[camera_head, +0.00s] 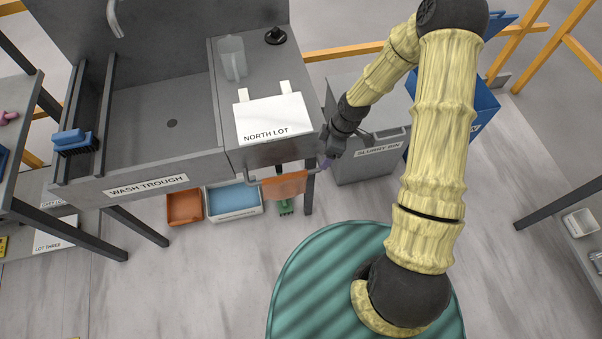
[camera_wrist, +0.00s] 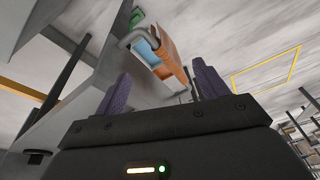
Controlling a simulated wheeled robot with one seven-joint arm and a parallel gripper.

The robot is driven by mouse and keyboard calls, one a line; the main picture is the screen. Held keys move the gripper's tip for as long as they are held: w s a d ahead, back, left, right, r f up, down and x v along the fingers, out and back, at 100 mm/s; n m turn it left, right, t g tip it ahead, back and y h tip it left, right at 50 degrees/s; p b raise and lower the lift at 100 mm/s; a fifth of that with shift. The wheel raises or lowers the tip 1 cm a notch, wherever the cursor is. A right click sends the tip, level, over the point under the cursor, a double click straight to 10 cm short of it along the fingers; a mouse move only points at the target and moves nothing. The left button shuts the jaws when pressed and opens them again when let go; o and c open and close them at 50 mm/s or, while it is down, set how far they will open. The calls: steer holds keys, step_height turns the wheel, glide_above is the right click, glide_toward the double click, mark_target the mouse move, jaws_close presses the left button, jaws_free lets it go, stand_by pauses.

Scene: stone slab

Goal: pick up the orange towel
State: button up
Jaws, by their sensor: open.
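The orange towel (camera_head: 284,186) hangs over a grey rail on the front of the wash trough stand, below the counter edge. It also shows in the wrist view (camera_wrist: 174,55), beyond my fingertips and between them in the picture. My gripper (camera_head: 327,161) is just right of the towel, near the right end of the rail, and apart from it. In the wrist view the two purple fingers of my gripper (camera_wrist: 161,82) stand wide apart with nothing between them. My arm and wrist partly hide the gripper in the head view.
The grey slurry bin (camera_head: 362,165) stands right of the stand, close to my wrist. An orange tub (camera_head: 184,208) and a white tub with blue contents (camera_head: 234,198) lie under the trough. A green brush (camera_head: 286,208) is below the towel. The counter (camera_head: 228,155) is above the rail.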

mark_target(305, 172)
steer(key=a+f+n, duration=0.1)
steer(key=f, duration=0.1)
steer(key=a+f+n+y, duration=0.1)
steer(key=a+f, duration=0.1)
steer(key=shift+w+n+p, duration=0.15)
steer(key=shift+n+p, duration=0.15)
steer(key=shift+f, duration=0.1)
steer(key=b+x, duration=0.7)
steer(key=x, duration=0.3)
steer(key=shift+a, duration=0.1)
steer(key=shift+b+x, duration=1.25)
steer(key=shift+x, duration=0.2)
steer(key=shift+c, duration=0.5)
